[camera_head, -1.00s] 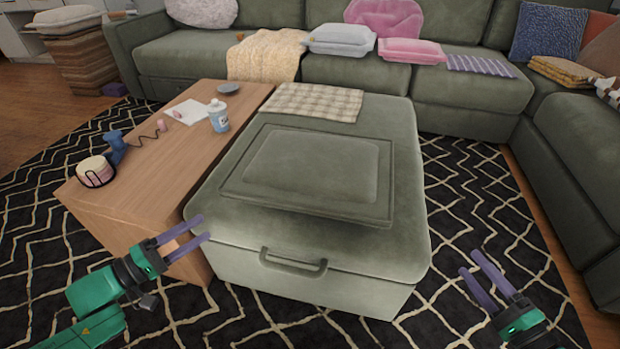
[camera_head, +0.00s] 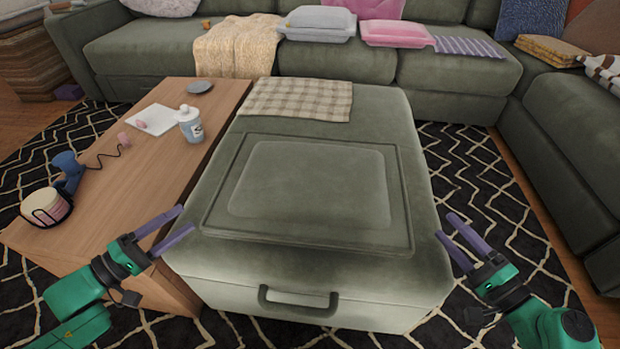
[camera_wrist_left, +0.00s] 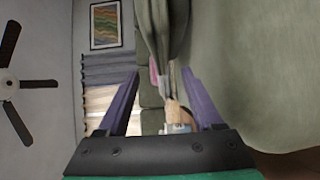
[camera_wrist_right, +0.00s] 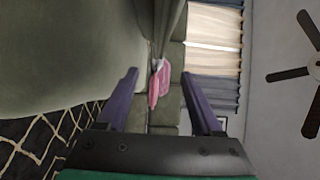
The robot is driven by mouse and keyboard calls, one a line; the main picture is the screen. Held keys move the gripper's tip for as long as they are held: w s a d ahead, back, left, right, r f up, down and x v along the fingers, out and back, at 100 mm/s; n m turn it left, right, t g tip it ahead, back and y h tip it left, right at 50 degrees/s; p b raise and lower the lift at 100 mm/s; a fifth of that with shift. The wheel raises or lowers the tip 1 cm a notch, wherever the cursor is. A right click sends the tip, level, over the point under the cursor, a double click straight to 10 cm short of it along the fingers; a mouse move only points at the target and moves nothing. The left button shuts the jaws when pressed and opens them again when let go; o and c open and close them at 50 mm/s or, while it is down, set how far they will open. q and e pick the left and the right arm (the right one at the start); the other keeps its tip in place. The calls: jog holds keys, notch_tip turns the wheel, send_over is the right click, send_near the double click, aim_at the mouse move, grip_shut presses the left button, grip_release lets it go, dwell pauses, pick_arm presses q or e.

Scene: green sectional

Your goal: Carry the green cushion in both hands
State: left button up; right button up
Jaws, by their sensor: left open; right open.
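The green cushion (camera_head: 308,185) is a wide, flat square with a raised centre panel. It lies on the green ottoman (camera_head: 385,115) in the head view, close to it in colour. My left gripper (camera_head: 186,218) is open and empty near the ottoman's front left corner, apart from the cushion. My right gripper (camera_head: 447,225) is open and empty near the ottoman's right edge, also apart from the cushion. Large green surfaces fill the right of the left wrist view (camera_wrist_left: 260,70) and the left of the right wrist view (camera_wrist_right: 60,50); I cannot tell whether they include the cushion.
A checked cloth (camera_head: 298,98) lies behind the cushion. The green sectional (camera_head: 400,70) bounds the back and right. Patterned rug (camera_head: 505,205) shows between ottoman and right sofa.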

aim_at(232, 186)
pick_arm(q)
jog(key=x, duration=1.4)
jog(key=shift+w+d, duration=0.2)
jog(key=shift+w, duration=0.05)
pick_arm(e)
jog(key=x, duration=1.4)
jog(key=shift+w+a, duration=0.1)
jog(key=shift+w, duration=0.2)
pick_arm(q)
grip_shut()
pick_arm(e)
grip_shut()
